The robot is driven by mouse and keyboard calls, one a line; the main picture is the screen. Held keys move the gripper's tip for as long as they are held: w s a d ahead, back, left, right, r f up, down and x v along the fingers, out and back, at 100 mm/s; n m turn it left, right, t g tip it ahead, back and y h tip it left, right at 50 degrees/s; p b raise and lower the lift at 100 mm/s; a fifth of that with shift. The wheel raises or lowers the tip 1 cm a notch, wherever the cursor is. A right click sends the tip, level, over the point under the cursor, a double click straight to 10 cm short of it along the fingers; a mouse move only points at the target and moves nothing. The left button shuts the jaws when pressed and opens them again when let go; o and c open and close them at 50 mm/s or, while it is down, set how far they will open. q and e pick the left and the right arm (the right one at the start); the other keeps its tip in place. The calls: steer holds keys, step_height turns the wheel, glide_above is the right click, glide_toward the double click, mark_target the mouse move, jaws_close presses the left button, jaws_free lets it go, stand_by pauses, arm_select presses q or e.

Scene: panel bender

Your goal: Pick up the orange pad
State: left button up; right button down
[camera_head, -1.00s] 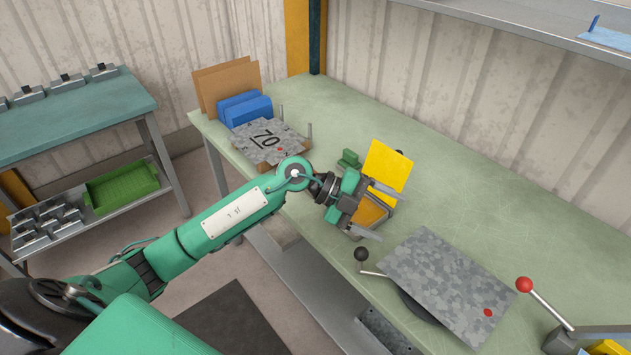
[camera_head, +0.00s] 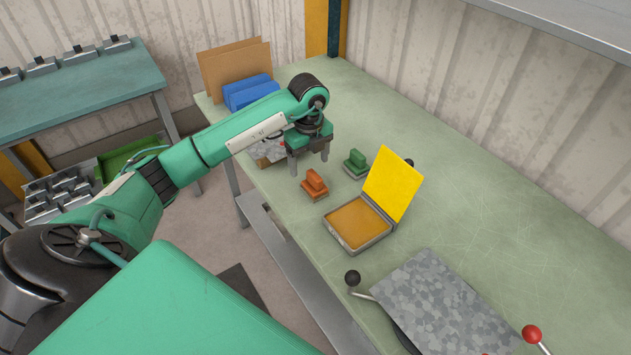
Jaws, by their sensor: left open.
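The orange pad (camera_head: 315,186) is a small block with a raised grip on top. It sits on the green bench top near its front edge. My left gripper (camera_head: 309,168) points down just behind and above the pad, with its fingers apart and nothing between them. The fingers look clear of the pad. My right gripper does not show.
A green pad (camera_head: 356,164) stands to the right. An open case (camera_head: 360,222) with an upright yellow lid (camera_head: 391,183) stands nearer. A speckled metal plate (camera_head: 445,305) lies at the lower right. Blue blocks (camera_head: 248,92) and brown boards (camera_head: 234,66) stand at the back left.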

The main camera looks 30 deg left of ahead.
mark_target(314, 184)
arm_select(q)
steer(key=f, duration=0.3)
steer(key=shift+w, duration=0.2)
steer(key=shift+d+f+p, duration=0.2)
steer(key=shift+f+p, duration=0.5)
steer(key=shift+p, duration=0.05)
steer(key=f, duration=0.1)
steer(key=f+p, duration=0.1)
steer(key=f, duration=0.1)
steer(key=shift+w+d+f+p, duration=0.2)
steer(key=shift+d+f+p, duration=0.1)
steer(key=shift+d+p, duration=0.05)
steer(key=shift+f, duration=0.5)
steer(key=c, duration=1.1)
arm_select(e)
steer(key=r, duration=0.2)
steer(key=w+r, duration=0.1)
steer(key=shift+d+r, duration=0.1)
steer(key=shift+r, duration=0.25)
